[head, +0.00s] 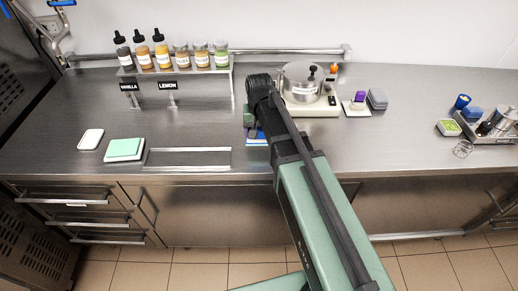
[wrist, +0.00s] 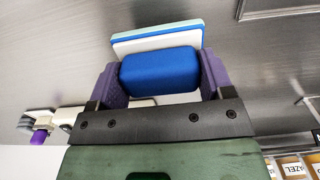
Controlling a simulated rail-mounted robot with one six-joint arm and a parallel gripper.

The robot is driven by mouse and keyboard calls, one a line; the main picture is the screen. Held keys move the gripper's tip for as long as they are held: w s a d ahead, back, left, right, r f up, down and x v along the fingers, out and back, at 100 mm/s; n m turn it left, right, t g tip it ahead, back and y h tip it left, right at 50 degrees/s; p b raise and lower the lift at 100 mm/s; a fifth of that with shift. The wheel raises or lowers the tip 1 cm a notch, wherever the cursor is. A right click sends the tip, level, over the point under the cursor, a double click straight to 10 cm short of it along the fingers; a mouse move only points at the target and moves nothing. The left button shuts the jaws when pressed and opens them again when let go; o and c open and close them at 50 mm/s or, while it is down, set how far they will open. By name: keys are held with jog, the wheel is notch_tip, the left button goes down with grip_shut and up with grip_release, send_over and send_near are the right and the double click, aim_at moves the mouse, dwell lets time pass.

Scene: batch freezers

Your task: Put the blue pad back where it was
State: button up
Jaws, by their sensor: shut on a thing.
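My gripper (wrist: 160,76) has purple fingers closed on the two sides of a rounded blue pad (wrist: 158,66) in the wrist view. Just beyond the pad is a flat layered thing (wrist: 155,38) with white, blue and pale green edges; whether the pad touches it I cannot tell. In the head view my gripper (head: 252,126) is low over the counter's front middle, left of the white scale-like device. My arm hides most of the pad and the layered thing there; only a bit of blue and white shows beneath.
A raised rack (head: 175,69) of bottles and jars stands at the back left. A mint pad (head: 124,147) and a white tile (head: 91,139) lie front left, beside an empty metal tray (head: 187,150). A steel pot (head: 303,80), a purple item (head: 360,97) and a grey-blue block (head: 377,98) stand right.

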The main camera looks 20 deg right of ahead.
aim_at(259, 139)
notch_tip(259, 139, down, 5)
jog(key=b, duration=0.4)
jog(key=shift+r+b, duration=0.2)
jog(key=shift+b, duration=0.1)
jog(key=shift+r+p, duration=0.3)
jog(key=shift+f, duration=0.2)
jog(key=o, duration=0.8)
jog(key=shift+o, duration=0.2)
jog(key=shift+r, duration=0.15)
notch_tip(259, 139, up, 12)
jog(key=p, duration=1.2)
jog(key=shift+r, duration=0.25)
jog(key=s+n, duration=0.2)
jog(key=s, duration=1.2)
jog(key=shift+s+f+n, duration=0.15)
jog(key=shift+s+n, duration=0.2)
jog(key=shift+n, duration=0.05)
